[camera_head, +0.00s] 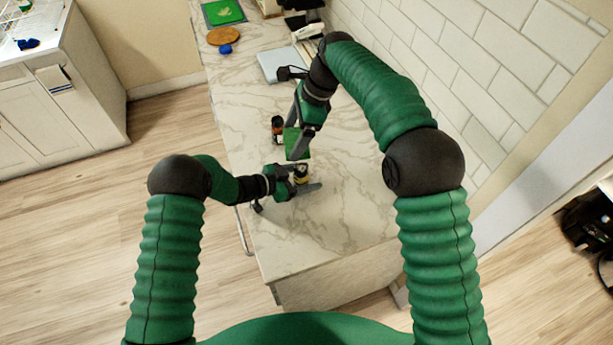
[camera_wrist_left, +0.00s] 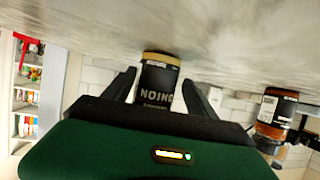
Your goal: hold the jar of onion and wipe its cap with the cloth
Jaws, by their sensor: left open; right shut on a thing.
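The jar of onion (camera_head: 301,174) stands on the marble counter. In the left wrist view the jar (camera_wrist_left: 157,88) appears upside down, with its dark ONION label between my two fingers. My left gripper (camera_head: 304,179) is open, with one finger on either side of the jar. Whether the fingers touch it I cannot tell. My right gripper (camera_head: 300,146) is shut on the green cloth (camera_head: 291,142), which hangs just behind the jar, close to it. The jar's cap is hard to make out in the head view.
A second dark jar (camera_head: 277,125) stands behind the onion jar; it also shows in the left wrist view (camera_wrist_left: 275,112). Farther back lie a pale blue board (camera_head: 275,66), a round brown board (camera_head: 223,36) and a green mat (camera_head: 224,12). The near counter is clear. A tiled wall (camera_head: 450,60) bounds the right.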

